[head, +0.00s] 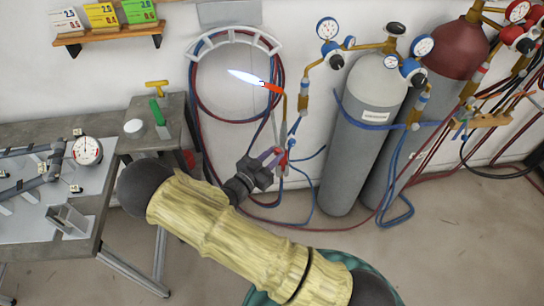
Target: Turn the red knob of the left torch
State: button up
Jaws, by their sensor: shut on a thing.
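The left torch (284,104) hangs upright on the wall beside the grey cylinder. A long blue-white flame (245,77) burns from its orange tip (272,87) and points left. Red and blue valve parts sit at its lower end, with the red knob (282,157) on the left side.
Grey (358,130) and red-topped (455,50) cylinders with gauges stand to the right. Red and blue hoses loop from a wall hanger (232,36) and across the floor. Another torch rests on a yellow bracket (490,120).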

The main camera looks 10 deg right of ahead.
jog(key=shift+f+m+b, duration=0.1)
jog(key=shift+m+b, duration=0.2)
jog(key=m+b, duration=0.2)
jog(key=shift+m, duration=0.3)
jog(key=m+b, duration=0.4)
jog(key=shift+f+b, duration=0.1)
jog(key=shift+b, duration=0.25)
jog(key=m+b, duration=0.3)
jog(key=shift+y, duration=0.3)
jog(key=shift+r+m+b, duration=0.25)
jog(key=shift+m+b, duration=0.55)
jog(key=shift+b, duration=0.05)
jog(key=shift+r, duration=0.1)
jog(key=o, duration=1)
